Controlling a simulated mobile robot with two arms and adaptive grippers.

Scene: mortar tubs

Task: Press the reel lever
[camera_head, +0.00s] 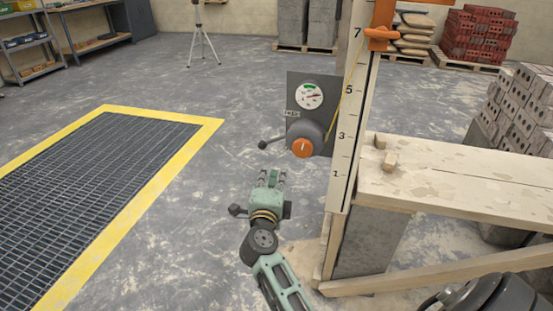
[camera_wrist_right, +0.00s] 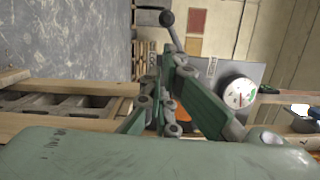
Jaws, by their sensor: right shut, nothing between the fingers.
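The reel lever (camera_head: 273,141) is a thin rod with a dark ball at its left end. It sticks out to the left of a grey reel with an orange hub (camera_head: 303,147), below a round gauge (camera_head: 309,95) on a grey panel. In the right wrist view the lever's ball (camera_wrist_right: 167,18) shows at the top, and the gauge (camera_wrist_right: 240,94) is at the right. My right gripper (camera_head: 273,177) is shut and empty, below the lever in the head view. Its fingers (camera_wrist_right: 170,95) partly cover the reel in the wrist view. My left gripper is not in view.
A tall post with a numbered scale (camera_head: 343,150) stands right of the panel. A plank bench (camera_head: 460,180) extends right of it. A yellow-edged floor grating (camera_head: 200,127) lies at the left. The floor between grating and panel is clear.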

